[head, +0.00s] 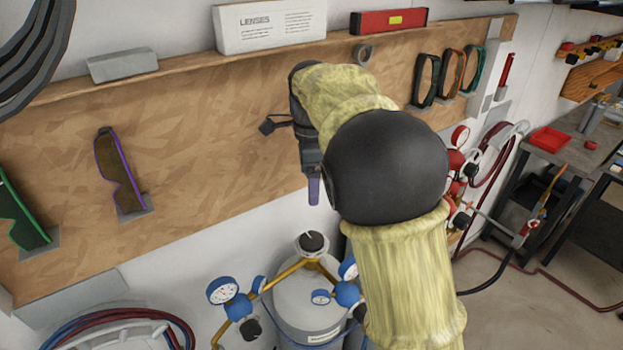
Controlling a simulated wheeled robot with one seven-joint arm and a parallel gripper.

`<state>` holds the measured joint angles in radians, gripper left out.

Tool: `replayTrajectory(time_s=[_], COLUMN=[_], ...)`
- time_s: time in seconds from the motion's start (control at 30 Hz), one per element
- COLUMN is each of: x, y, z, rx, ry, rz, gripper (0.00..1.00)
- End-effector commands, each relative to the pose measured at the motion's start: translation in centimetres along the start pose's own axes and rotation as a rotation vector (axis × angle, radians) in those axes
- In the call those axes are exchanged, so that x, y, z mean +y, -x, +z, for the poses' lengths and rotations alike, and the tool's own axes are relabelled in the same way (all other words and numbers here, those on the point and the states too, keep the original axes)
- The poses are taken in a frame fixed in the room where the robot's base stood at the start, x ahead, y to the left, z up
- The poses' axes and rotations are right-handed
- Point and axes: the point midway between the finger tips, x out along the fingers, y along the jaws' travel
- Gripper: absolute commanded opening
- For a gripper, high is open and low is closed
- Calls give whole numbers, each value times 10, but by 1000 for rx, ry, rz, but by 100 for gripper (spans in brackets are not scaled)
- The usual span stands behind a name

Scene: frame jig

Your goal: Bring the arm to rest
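My arm, in a yellowish cover with a large black joint (388,165), reaches up through the middle of the head view in front of the wooden board (215,160). My gripper (312,175) is at the far end, left of the black joint, seen small and partly hidden by the arm. A narrow purple piece (314,191) shows just below it; I cannot tell whether it is a fingertip or something else. Whether the fingers are open or shut does not show.
A purple-rimmed lens frame (120,172) and a green one (20,220) sit on the board at left. Several more frames (452,73) sit at right. A white LENSES box (268,22) stands on the ledge. Below are a grey cylinder (308,300) and blue gauges (222,291).

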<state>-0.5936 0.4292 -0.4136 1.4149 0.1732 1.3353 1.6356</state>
Motion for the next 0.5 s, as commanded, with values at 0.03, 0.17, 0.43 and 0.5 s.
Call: replayTrajectory(time_s=[0.03,0.17,0.43,0.5], x=[0,0,18,28], y=[0,-1,-28,-40], z=[0,-2,-41,-55], rx=[0,-1,-14,-15], ry=[0,6,202,299], rz=[0,0,-28,-44], gripper=[77,77,77,77])
